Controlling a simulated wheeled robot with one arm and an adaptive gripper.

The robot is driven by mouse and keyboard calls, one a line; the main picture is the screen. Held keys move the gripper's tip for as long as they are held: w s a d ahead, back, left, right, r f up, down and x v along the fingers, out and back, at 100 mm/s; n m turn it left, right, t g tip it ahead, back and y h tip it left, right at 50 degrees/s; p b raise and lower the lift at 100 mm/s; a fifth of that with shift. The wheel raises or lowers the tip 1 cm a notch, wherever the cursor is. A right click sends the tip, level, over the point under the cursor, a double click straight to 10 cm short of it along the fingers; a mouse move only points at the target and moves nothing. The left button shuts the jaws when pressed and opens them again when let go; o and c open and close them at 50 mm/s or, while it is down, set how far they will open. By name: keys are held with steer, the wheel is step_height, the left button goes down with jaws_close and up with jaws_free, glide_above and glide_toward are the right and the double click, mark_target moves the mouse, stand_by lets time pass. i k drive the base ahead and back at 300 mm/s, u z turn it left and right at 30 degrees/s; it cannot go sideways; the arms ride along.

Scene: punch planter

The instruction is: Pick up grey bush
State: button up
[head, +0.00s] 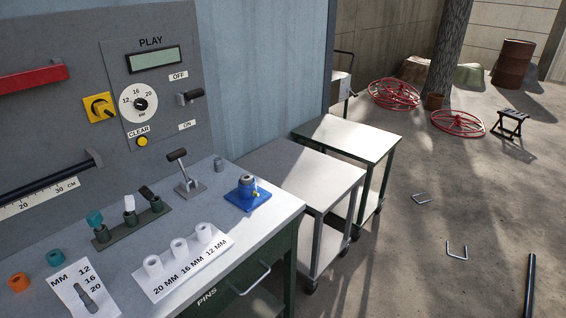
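A small grey cylinder (219,164), which looks like the grey bush, stands upright on the grey bench top (226,222), behind and left of a blue fixture (247,194). An orange bush (18,282) and a teal bush (55,257) lie at the bench's left. Three whitish hollow cylinders (179,247) stand on a plate marked 20, 16 and 12 MM. My gripper is not in this view.
A lever on a metal base (186,178) and a green rack of tools (131,224) stand on the bench. A control panel (150,95) rises behind. Two carts (300,175) (345,137) stand right of the bench. Open floor lies further right, with metal pieces on it.

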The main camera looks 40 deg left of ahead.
mark_target(246, 179)
steer(key=i, duration=0.85)
steer(key=u, duration=3.65)
